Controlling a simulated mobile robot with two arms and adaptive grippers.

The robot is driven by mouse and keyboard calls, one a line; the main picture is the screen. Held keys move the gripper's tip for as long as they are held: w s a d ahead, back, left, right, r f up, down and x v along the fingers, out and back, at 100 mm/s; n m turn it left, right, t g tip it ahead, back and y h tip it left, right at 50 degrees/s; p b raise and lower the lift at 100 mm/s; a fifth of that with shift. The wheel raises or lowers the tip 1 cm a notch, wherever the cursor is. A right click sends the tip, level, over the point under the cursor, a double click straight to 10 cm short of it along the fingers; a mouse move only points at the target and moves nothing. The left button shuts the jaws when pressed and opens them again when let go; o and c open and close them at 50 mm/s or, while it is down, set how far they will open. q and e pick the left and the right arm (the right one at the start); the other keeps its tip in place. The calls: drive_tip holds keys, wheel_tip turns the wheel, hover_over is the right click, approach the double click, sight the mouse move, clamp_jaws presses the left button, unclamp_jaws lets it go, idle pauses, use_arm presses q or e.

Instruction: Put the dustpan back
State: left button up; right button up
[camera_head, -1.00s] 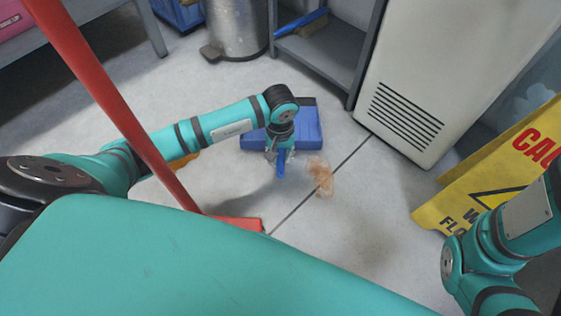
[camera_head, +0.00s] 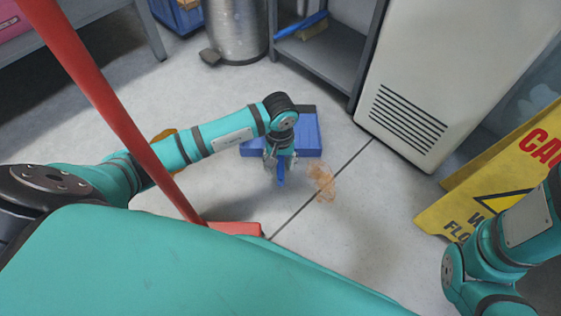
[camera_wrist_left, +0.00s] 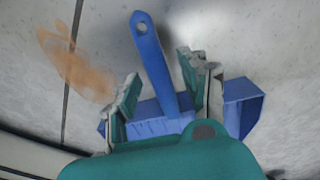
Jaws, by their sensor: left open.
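The blue dustpan (camera_head: 308,137) lies on the floor, with its handle (camera_head: 281,172) toward me. In the left wrist view the dustpan's handle (camera_wrist_left: 154,62) stands between the two fingers, with its pan (camera_wrist_left: 243,104) behind them. My left gripper (camera_head: 280,170) is open around the handle, with a gap on both sides; it also shows in the left wrist view (camera_wrist_left: 160,75). My right gripper is out of the picture; only part of that arm shows at the lower right.
A brown spill (camera_head: 322,183) lies right of the dustpan. A red broom (camera_head: 120,122) slants across the left. A grey shelf (camera_head: 322,62) holding a blue brush (camera_head: 301,26), a metal bin (camera_head: 235,30), a white cabinet (camera_head: 440,75) and a yellow sign (camera_head: 470,195) stand around.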

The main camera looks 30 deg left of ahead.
use_arm(q)
wheel_tip(320, 180, up, 12)
drive_tip(key=p, duration=0.8)
